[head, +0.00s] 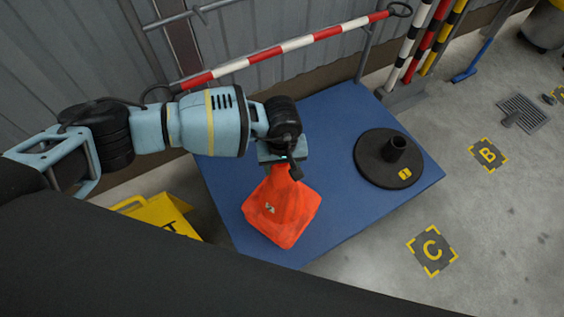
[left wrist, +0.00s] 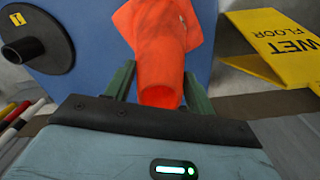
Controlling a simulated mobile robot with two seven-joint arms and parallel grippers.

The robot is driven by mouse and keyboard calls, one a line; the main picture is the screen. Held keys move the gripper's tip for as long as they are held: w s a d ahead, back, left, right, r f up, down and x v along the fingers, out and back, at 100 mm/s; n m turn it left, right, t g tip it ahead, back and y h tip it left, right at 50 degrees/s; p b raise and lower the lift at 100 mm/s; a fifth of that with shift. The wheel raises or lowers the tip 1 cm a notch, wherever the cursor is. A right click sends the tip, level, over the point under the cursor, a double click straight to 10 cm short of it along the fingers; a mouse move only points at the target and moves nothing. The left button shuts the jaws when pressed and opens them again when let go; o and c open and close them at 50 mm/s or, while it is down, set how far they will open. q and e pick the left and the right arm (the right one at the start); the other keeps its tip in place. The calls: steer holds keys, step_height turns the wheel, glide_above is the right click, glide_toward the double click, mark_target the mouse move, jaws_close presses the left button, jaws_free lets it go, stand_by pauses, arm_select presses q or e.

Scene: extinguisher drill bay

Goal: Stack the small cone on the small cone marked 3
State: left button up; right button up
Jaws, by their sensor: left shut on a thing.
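An orange cone (head: 282,212) with a squarish base is at the middle of the head view, over or on the blue platform. It looks tilted, and a small dark-and-pale mark on it is too small to read. My left gripper (head: 282,162) is shut on its narrow top end. In the left wrist view, the cone (left wrist: 160,45) sits between the two greenish fingers of the gripper (left wrist: 160,90), its top opening towards the camera. I cannot tell whether the cone touches the platform. No second cone and no number 3 can be made out. My right gripper is not in view.
A black round base with a short post (head: 378,172) stands on the right of the blue platform (head: 330,115). A red-and-white barrier bar (head: 290,45) runs behind. A yellow wet-floor sign (head: 160,215) is at the left. Floor markers B (head: 487,155) and C (head: 432,251) lie right.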

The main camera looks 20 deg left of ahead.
arm_select(q)
steer(key=shift+f+b, duration=1.1)
steer(key=shift+f, duration=0.55)
steer(key=shift+f+b, duration=1.2)
steer(key=shift+f, duration=0.5)
steer(key=o, duration=1.5)
step_height(320, 180, up, 8)
steer(key=p, duration=0.2)
